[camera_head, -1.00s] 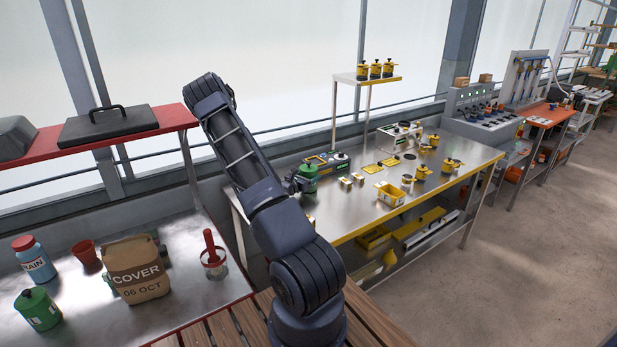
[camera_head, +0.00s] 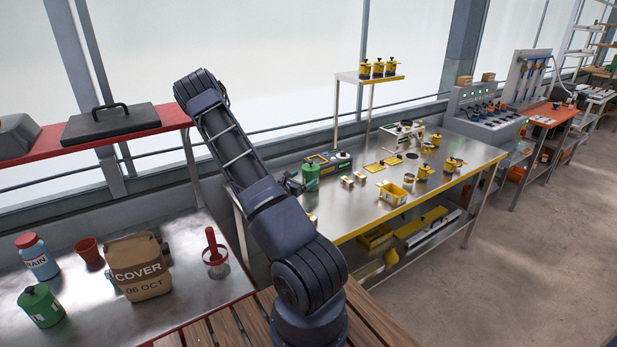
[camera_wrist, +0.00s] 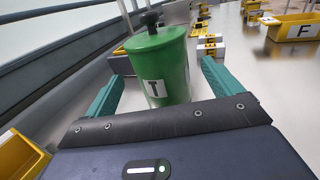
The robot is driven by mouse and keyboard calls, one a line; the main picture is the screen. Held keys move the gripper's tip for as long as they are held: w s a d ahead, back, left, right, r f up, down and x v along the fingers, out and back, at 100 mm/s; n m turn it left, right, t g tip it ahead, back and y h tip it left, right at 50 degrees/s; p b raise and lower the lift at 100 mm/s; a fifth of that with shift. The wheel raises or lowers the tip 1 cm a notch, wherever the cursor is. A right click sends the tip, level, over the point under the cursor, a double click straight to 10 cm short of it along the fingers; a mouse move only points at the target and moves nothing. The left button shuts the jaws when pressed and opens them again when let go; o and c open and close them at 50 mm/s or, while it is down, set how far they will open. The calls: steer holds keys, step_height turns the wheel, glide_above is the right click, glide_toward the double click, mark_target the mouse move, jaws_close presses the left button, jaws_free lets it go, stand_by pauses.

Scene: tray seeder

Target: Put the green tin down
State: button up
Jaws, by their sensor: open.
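The green tin (camera_head: 311,172) stands upright on the metal table (camera_head: 352,220), near its left back part. In the wrist view the green tin (camera_wrist: 162,65) has a black knob on its lid and a white label with a dark letter. My gripper (camera_head: 294,183) is open just left of the tin. In the wrist view my gripper's teal fingers (camera_wrist: 165,90) are spread apart, with a visible gap on each side of the tin. The tin's lower front is hidden behind the gripper's dark front edge.
A yellow-and-dark device (camera_head: 332,160) stands close behind the tin. Small blocks (camera_head: 352,180) and a yellow bin (camera_head: 392,193) are to its right.

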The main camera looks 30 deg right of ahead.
steer(key=v, duration=0.6)
steer(key=shift+a+r, duration=0.1)
steer(key=shift+a, duration=0.05)
steer(key=s+a+r+m+g+y, duration=0.3)
steer(key=s+r+m+g, duration=0.1)
steer(key=s+r+m, duration=0.4)
steer(key=s+a+r+m+g+y, duration=0.35)
steer(key=s+r+m, duration=0.25)
steer(key=r, duration=0.3)
steer(key=s+a+r+m+t+y, duration=0.3)
steer(key=s+a+r+y, duration=0.2)
steer(key=s+a+r, duration=0.3)
steer(key=s+a+r+m+t+y, duration=0.3)
steer(key=s+a+r, duration=0.4)
steer(key=a, duration=0.6)
steer(key=s+m+y, duration=0.1)
steer(key=y, duration=0.1)
steer(key=shift+s+r+m+y, duration=0.25)
steer(key=shift+r+m+y, duration=0.05)
steer(key=shift+r+y, duration=0.1)
steer(key=shift+o, duration=0.4)
steer(key=shift+r+t, duration=0.1)
steer(key=shift+t, duration=0.15)
